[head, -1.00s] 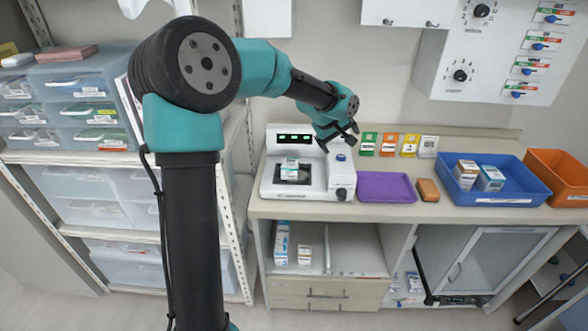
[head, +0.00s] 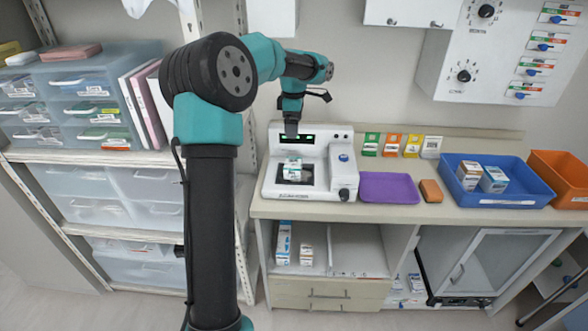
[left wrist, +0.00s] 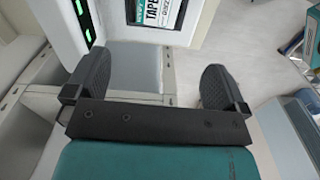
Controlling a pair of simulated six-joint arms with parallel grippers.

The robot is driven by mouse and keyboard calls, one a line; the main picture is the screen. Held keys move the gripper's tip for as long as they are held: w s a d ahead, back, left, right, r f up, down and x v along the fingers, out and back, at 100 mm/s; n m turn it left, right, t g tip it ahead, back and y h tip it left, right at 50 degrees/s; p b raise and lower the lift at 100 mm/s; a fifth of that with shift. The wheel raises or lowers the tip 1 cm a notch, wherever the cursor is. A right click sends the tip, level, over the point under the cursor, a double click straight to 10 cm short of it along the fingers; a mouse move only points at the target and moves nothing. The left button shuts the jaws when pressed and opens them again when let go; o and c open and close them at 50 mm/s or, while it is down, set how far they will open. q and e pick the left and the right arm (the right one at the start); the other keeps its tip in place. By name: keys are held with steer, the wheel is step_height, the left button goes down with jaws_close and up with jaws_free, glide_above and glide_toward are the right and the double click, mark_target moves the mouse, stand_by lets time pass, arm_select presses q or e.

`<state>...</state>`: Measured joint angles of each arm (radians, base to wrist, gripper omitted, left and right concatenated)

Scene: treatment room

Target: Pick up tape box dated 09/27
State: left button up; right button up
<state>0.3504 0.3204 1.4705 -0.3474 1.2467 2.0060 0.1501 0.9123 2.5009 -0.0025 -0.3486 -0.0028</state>
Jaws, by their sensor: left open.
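A small white and teal tape box (head: 293,166) sits on the dark plate of a white scale-like device (head: 325,180) on the counter. In the left wrist view the box (left wrist: 158,13) shows at the top edge with the word TAPE; no date is readable. My left gripper (head: 291,131) is over the back of the device, near its green display, behind and above the box. In the left wrist view its two dark fingers (left wrist: 157,62) are apart with nothing between them. Two more small boxes, one orange-white (head: 468,173) and one blue-white (head: 494,179), stand in the blue bin (head: 508,203).
A purple tray (head: 390,188) and an orange block (head: 430,190) lie right of the device. An orange bin (head: 562,165) stands at the far right. Coloured cards (head: 391,145) stand along the wall. More boxes (head: 284,242) are on the shelf below. Clear drawers (head: 75,88) fill the left.

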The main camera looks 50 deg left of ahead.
mark_target(293, 162)
arm_select(q)
steer(key=shift+f, duration=0.1)
step_height(293, 162, down, 12)
steer(key=shift+f, duration=0.1)
stand_by(0.4)
steer(key=shift+a+f, duration=0.2)
steer(key=shift+f, duration=2.35)
steer(key=shift+c, duration=0.4)
steer(key=c, duration=0.9)
